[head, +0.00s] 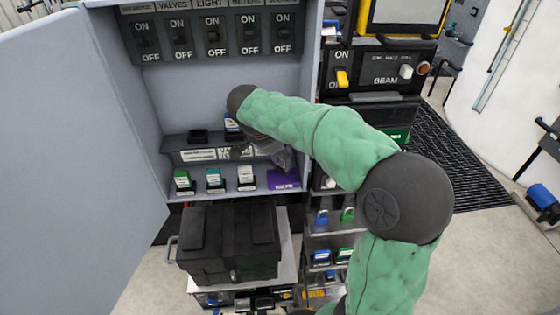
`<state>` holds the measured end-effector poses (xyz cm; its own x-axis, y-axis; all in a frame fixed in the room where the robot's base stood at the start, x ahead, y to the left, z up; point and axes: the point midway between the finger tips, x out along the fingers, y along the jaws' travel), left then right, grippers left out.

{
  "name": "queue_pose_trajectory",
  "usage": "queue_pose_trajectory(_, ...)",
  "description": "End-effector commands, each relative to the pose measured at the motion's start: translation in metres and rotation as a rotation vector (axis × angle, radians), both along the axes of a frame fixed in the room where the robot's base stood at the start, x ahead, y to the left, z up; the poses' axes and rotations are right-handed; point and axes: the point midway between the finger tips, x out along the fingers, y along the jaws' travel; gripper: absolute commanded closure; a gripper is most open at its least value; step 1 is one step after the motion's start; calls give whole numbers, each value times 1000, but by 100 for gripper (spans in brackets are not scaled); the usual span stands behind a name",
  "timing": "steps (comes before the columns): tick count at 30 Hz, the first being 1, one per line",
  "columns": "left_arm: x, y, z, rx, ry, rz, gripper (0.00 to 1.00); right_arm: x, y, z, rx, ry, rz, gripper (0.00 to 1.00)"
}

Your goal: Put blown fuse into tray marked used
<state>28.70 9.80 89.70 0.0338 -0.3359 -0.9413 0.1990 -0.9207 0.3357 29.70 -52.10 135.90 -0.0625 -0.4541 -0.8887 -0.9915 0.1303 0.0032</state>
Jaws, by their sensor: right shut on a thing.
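My right arm reaches across into the open grey cabinet, and my right gripper (281,160) points down at the right end of its lower shelf. It is shut, with a purple block (284,181) right at its fingertips; the contact is partly hidden by the gripper. I cannot tell from its look whether the block is a blown fuse. A green-topped fuse (184,180), a teal-topped fuse (215,180) and a white-topped fuse (246,178) stand in a row to its left. I cannot make out a tray marked used. My left gripper is not in view.
The cabinet door (70,160) stands open at left. A row of ON/OFF switches (212,32) is above. A black toolbox (228,245) sits in front, below the shelf. A rack (330,235) with coloured items and a beam panel (385,70) are at right.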

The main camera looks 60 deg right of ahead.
Motion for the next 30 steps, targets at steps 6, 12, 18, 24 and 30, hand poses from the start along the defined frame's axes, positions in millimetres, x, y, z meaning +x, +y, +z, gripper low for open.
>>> queue_pose_trajectory(6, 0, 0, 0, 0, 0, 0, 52, 3, -6, -28, 2, 4, 0, 98)
queue_pose_trajectory(12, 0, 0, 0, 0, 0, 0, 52, 3, -6, -39, 0, 0, 0, 98)
queue_pose_trajectory(18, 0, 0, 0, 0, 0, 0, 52, 3, -6, -39, 0, 0, 0, 98)
queue_pose_trajectory(24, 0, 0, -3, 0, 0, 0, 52, 3, -6, -41, 0, 0, 0, 49)
queue_pose_trajectory(30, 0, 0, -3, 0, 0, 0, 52, 3, -6, -40, 0, 0, 0, 42)
